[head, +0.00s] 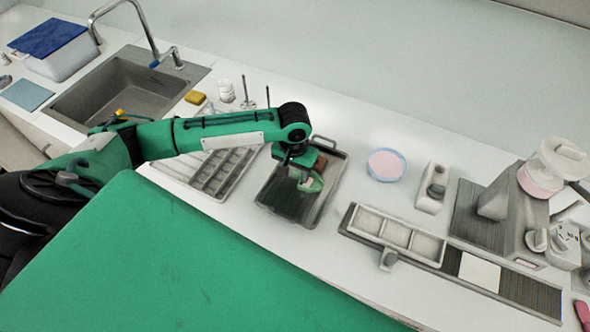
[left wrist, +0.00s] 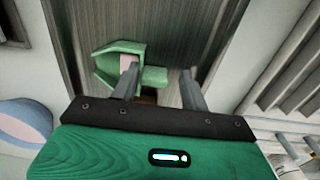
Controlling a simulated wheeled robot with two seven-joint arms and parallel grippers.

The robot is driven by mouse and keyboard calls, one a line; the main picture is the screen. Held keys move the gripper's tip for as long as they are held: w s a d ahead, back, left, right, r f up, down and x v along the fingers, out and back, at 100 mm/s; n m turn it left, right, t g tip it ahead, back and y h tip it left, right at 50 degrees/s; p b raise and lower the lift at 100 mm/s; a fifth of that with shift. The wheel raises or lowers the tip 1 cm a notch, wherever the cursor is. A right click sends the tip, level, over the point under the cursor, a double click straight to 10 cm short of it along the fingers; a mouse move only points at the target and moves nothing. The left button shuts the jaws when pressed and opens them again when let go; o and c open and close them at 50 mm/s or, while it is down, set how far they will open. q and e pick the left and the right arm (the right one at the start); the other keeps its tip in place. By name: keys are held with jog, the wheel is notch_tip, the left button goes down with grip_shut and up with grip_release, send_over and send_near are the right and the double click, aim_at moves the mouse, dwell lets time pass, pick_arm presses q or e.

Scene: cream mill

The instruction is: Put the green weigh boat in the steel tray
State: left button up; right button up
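The green weigh boat (head: 317,184) lies within the outline of the dark steel tray (head: 269,202), at the fingers of my left gripper (head: 306,184). In the left wrist view the boat (left wrist: 104,73) shows a pale pink patch inside and sits around one finger, partly behind it. The left gripper (left wrist: 160,82) has its fingers apart, with a gap between them, over the ribbed tray floor (left wrist: 175,35). The boat does not span the gap. Whether it touches the tray floor is hard to tell. My right gripper is not in view.
A brown piece (head: 300,162) shows at the tray's far end. A multi-slot rack (head: 215,170) stands left of the tray, a pink round dish (head: 386,165) and a three-section white container (head: 397,236) to the right. The sink (head: 130,90) is far left.

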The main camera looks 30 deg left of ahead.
pick_arm(q)
jog(key=shift+o, duration=0.3)
jog(key=shift+r, duration=0.4)
notch_tip(320, 180, up, 11)
jog(key=b, duration=0.2)
jog(key=shift+r+b, duration=0.2)
jog(key=shift+b, duration=0.1)
jog(key=shift+a, duration=0.1)
jog(key=shift+f, duration=0.1)
